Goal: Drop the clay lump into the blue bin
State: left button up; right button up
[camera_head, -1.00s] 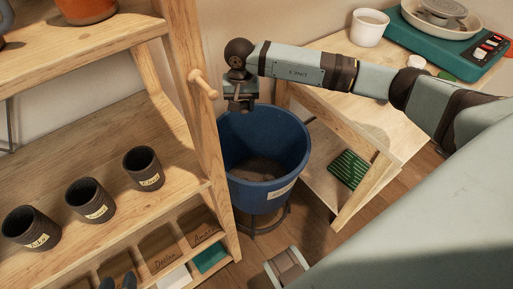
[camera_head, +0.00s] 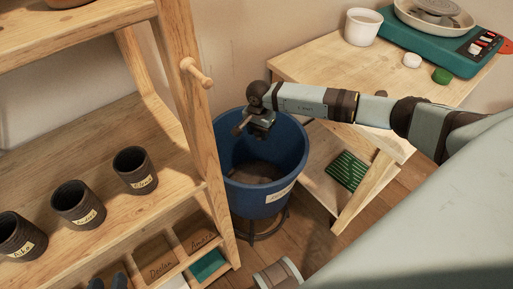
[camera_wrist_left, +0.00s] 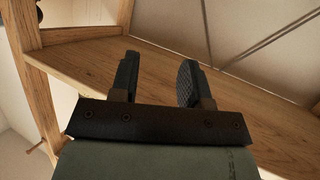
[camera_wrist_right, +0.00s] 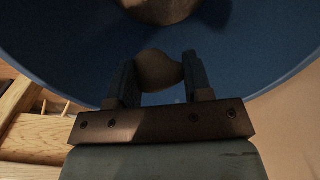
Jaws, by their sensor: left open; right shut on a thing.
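The blue bin (camera_head: 291,160) stands on the floor between the wooden shelf and the low table, with brown material (camera_head: 255,172) in its bottom. My right gripper (camera_head: 257,128) is above the bin, inside its rim outline in the head view. In the right wrist view my right gripper (camera_wrist_right: 160,62) is shut on the rounded brown clay lump (camera_wrist_right: 157,72), with the blue bin wall (camera_wrist_right: 60,50) around and beyond it. The lump is hard to make out in the head view. My left gripper (camera_wrist_left: 157,80) is open and empty near a wooden shelf board.
The wooden shelf (camera_head: 190,130) is close on the left of the bin and holds dark labelled cups (camera_head: 135,170). The table (camera_head: 300,65) on the right carries a white cup (camera_head: 362,27) and a teal scale (camera_head: 425,47). A peg (camera_head: 196,73) sticks out of the shelf post.

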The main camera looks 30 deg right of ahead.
pick_arm(q)
jog(key=shift+w+d+r+t, duration=0.25)
jog(key=shift+d+r+t, duration=0.1)
jog(key=shift+r, duration=0.1)
pick_arm(e)
jog(key=shift+f, duration=0.4)
jog(key=o, duration=1)
jog(key=shift+r, duration=0.45)
pick_arm(q)
jog(key=shift+s+a+f+g+y+p, duration=0.1)
jog(key=shift+s+a+f+g+p, duration=0.2)
jog(key=shift+f+p, duration=0.15)
jog(key=shift+s+a+f+g+y+p, duration=0.15)
jog(key=shift+a+f+g+p, duration=0.1)
jog(key=shift+f+g+p, duration=0.2)
jog(key=shift+s+a+f+g+y+p, duration=0.1)
jog(key=shift+s+a+f+g+p, duration=0.2)
jog(key=shift+f, duration=0.2)
pick_arm(e)
notch_tip(320, 180, up, 13)
pick_arm(q)
jog(key=shift+r, duration=0.1)
